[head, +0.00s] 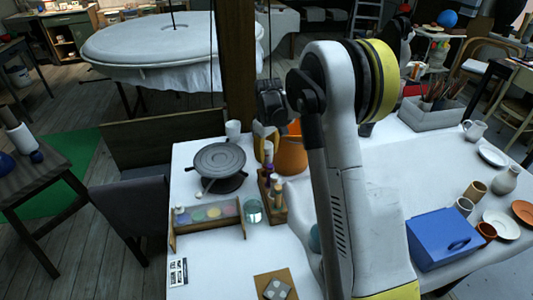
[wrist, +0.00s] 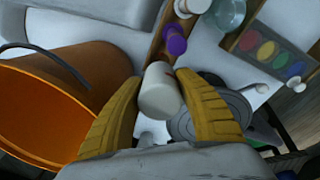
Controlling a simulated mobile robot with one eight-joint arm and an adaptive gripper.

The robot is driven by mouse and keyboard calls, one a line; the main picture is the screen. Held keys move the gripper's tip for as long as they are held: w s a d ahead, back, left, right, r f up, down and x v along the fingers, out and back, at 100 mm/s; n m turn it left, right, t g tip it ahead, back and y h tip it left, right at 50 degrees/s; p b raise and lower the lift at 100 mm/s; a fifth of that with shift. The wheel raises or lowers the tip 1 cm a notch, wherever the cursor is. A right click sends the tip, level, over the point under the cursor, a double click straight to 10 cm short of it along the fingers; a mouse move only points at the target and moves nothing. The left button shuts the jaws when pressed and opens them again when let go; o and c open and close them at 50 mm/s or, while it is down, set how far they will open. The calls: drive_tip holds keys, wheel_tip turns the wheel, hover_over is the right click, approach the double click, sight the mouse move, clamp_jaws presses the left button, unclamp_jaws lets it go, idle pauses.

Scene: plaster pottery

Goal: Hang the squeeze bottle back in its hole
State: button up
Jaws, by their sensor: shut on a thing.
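In the wrist view my gripper (wrist: 160,95) has its two yellow fingers closed on a white, rounded cylinder, the squeeze bottle (wrist: 160,92). Only its pale end shows; the rest is hidden or out of sight. The wooden rack (head: 280,215) stands on the white table and also shows in the wrist view (wrist: 157,42), beyond the held bottle. A purple bottle (wrist: 175,40) and a white-topped one (wrist: 190,7) stand at the rack. I cannot make out an empty hole. In the head view my arm hides part of this area.
An orange bucket (wrist: 40,110) is close to my left finger; it also shows in the head view (head: 293,157). A grey turntable (head: 220,158), a paint palette (head: 207,213), a glass jar (head: 253,211) and a white cup (head: 233,129) are nearby. A blue box (head: 442,240) is at right.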

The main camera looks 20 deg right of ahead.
sight(267, 146)
drive_tip(key=shift+f, duration=0.1)
drive_tip(key=shift+f+b, duration=1.5)
drive_tip(key=shift+f, duration=0.7)
drive_tip(key=shift+f+b, duration=0.3)
drive_tip(key=shift+f, duration=0.1)
drive_tip(key=o, duration=0.7)
drive_tip(key=shift+o, duration=0.2)
drive_tip(key=r, duration=0.8)
drive_tip(key=s+r, duration=0.1)
drive_tip(key=r, duration=0.3)
drive_tip(key=shift+s+a+r, duration=0.1)
drive_tip(key=shift+a, duration=0.1)
